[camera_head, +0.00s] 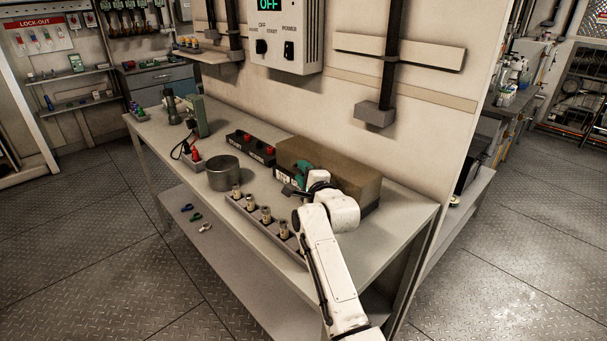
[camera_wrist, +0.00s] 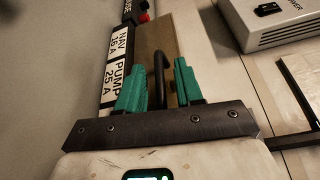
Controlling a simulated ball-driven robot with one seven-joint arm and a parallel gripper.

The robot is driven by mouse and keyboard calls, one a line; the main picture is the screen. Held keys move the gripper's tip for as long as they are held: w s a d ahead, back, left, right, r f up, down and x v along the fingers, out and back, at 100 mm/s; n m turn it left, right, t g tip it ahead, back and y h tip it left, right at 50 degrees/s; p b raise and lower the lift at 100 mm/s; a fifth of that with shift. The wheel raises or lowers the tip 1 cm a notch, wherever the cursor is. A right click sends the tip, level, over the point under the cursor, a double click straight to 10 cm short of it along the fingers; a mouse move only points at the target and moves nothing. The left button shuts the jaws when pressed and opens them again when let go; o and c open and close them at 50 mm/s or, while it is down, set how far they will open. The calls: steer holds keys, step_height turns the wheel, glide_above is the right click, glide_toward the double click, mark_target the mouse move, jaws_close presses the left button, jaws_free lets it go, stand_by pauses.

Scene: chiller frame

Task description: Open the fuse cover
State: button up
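The fuse cover, a long brownish-tan box lid (camera_head: 340,172), lies closed on the bench at the right, against the wall. In the wrist view its tan top (camera_wrist: 155,32) runs beside black housing with white labels "NAV 16 A" and "PUMP 25 A" (camera_wrist: 116,62). A dark curved handle (camera_wrist: 160,72) rises from the cover. My gripper (camera_wrist: 160,64) has green fingers spread apart, one on each side of the handle. I cannot see contact with it. In the head view my gripper (camera_head: 303,176) is at the box's front left, partly hidden by my wrist.
A tray of upright fuses (camera_head: 265,216) runs along the bench's front edge. A metal pot (camera_head: 223,173) stands left of the box, with black switch blocks (camera_head: 250,147) behind it. A grey box (camera_head: 373,115) hangs on the wall above. The bench's right end is clear.

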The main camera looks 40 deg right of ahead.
jaws_close()
stand_by(0.3)
stand_by(0.4)
